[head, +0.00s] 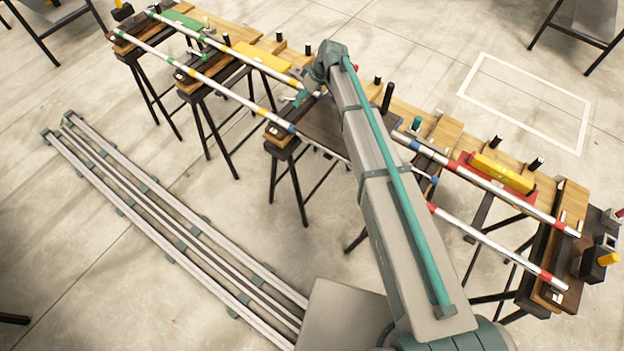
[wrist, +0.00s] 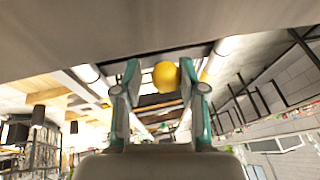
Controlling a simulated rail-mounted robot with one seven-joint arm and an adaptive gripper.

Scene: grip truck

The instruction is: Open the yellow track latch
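In the wrist view, a round yellow knob (wrist: 165,76), which looks like the track latch's handle, shows between the two teal fingers of my gripper (wrist: 159,82). The fingers are apart. A gap shows between the left finger and the knob; the right finger is very near it, and I cannot tell whether they touch. The rest of the latch is hidden. In the head view, my arm hides most of my gripper (head: 302,97), which is low over the benches beside the yellow-banded track rail (head: 262,111). I cannot make out the knob there.
Black pegs stand along the back.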

